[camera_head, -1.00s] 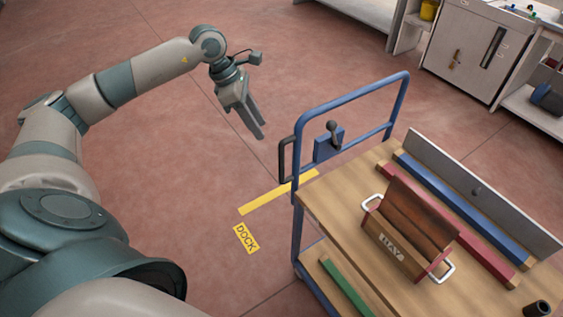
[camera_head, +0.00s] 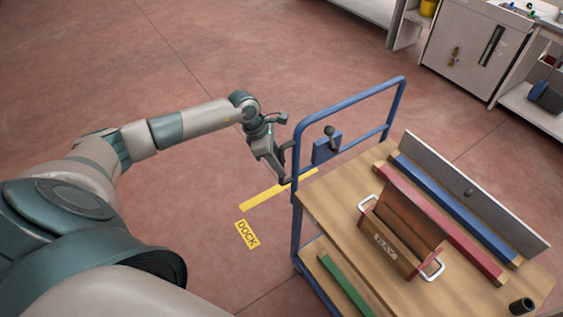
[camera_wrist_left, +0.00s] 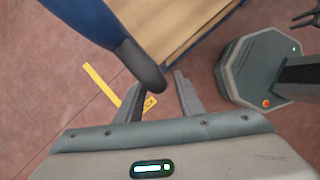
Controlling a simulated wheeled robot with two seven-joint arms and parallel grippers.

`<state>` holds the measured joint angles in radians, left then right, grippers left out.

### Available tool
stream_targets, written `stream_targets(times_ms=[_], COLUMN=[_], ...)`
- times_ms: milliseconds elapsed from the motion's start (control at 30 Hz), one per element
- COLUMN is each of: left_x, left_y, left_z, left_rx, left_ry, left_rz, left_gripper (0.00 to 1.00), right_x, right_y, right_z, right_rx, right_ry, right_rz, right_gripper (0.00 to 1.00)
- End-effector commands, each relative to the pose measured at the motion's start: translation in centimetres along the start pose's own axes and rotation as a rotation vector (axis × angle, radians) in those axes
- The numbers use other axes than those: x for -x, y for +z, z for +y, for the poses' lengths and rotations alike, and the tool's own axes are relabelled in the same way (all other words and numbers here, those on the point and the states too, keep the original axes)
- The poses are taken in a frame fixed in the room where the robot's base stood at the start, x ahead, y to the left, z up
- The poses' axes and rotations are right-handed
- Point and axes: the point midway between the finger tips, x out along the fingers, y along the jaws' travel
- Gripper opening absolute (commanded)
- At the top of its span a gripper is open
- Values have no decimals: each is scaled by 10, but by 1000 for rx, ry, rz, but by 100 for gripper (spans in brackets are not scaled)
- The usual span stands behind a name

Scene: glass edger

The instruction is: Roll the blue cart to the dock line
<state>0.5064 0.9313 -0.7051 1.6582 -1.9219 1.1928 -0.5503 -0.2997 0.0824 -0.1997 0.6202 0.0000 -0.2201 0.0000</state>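The blue cart (camera_head: 298,232) stands at the right in the head view, with wooden decks, a tall blue push frame and a dark side handle (camera_head: 283,178). The yellow dock line (camera_head: 258,200) lies on the floor left of the cart, meeting its edge in the picture. It also shows in the left wrist view (camera_wrist_left: 98,80). My left gripper (camera_head: 279,174) is at the side handle. In the left wrist view its open fingers (camera_wrist_left: 160,98) lie either side of the dark handle (camera_wrist_left: 151,76); contact is unclear. A dark finger-like part (camera_wrist_left: 305,17) may be my right gripper.
A brown tray box (camera_head: 400,235), red and blue bars, a grey panel and a dark cup (camera_head: 521,305) are on the cart. A knobbed lever (camera_head: 330,133) sits on its frame. Cabinets (camera_head: 465,50) stand at the back right. Floor behind and left is clear.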

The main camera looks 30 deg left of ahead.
Motion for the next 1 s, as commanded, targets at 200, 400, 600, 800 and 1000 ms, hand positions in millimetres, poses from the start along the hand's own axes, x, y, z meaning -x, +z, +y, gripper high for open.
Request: stream_targets(times_ms=[200, 400, 600, 800, 1000], left_x=[-15, -17, -17, -17, -17], left_y=[0, 0, 0, 0, -2], left_z=[-1, 0, 0, 0, 2], left_rx=[-1, -1, -1, 0, 0], left_ry=[-1, 0, 0, -1, 0], left_rz=[1, 1, 1, 1, 1], left_gripper=[34, 34, 17, 0, 0], right_x=[6, 6, 6, 6, 3], right_y=[-1, -1, -1, -2, -1], right_z=[0, -1, -4, -5, -5], right_rx=[0, 0, -1, -2, -2], right_ry=[0, -1, -4, -5, -5], right_rz=[0, 0, 1, 1, 1], right_gripper=[30, 30, 30, 30, 30])
